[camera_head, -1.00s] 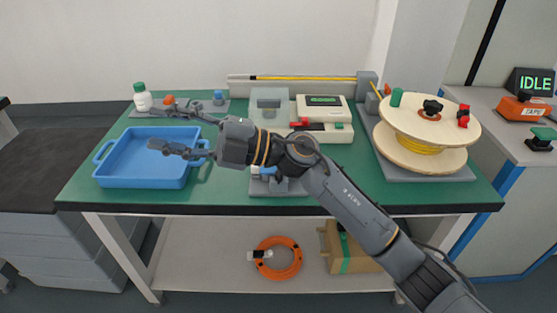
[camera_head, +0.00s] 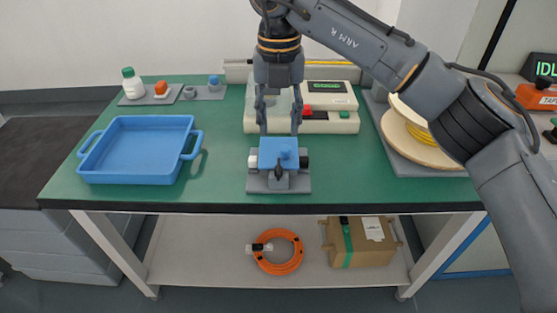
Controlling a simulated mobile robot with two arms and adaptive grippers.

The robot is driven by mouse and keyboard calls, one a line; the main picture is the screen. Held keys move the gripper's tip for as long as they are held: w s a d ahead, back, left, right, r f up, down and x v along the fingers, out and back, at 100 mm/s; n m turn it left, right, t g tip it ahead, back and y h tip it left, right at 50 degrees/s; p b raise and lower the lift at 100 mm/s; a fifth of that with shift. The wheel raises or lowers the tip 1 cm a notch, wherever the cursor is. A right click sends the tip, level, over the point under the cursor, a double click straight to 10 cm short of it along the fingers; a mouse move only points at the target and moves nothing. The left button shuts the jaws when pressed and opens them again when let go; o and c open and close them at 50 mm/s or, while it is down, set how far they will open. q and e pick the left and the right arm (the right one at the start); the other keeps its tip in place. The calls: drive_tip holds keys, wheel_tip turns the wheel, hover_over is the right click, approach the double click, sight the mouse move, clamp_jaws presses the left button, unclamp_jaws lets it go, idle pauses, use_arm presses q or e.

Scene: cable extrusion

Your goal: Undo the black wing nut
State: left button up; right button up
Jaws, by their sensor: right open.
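A small black part that looks like the black wing nut (camera_head: 279,169) sits at the front of a blue block (camera_head: 270,154) on a grey base (camera_head: 297,185) near the table's front edge. The block has a white end at its left and a black end at its right. My right gripper (camera_head: 279,130) points down just behind and above the block, fingers spread and empty. No contact with the black part shows. My left gripper is not in view.
An empty blue tray (camera_head: 138,178) stands at left on the green table (camera_head: 222,183). Behind it are a white bottle (camera_head: 132,84) and small caps. A cream device (camera_head: 340,121) is behind my gripper. A spool (camera_head: 425,146) at right is partly hidden by my arm.

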sight(278, 166)
wheel_tip(278, 166, down, 11)
drive_tip(key=shift+r+b, duration=0.2)
drive_tip(key=shift+b, duration=0.1)
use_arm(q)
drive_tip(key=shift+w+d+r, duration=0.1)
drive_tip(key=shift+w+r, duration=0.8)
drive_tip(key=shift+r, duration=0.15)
use_arm(e)
clamp_jaws()
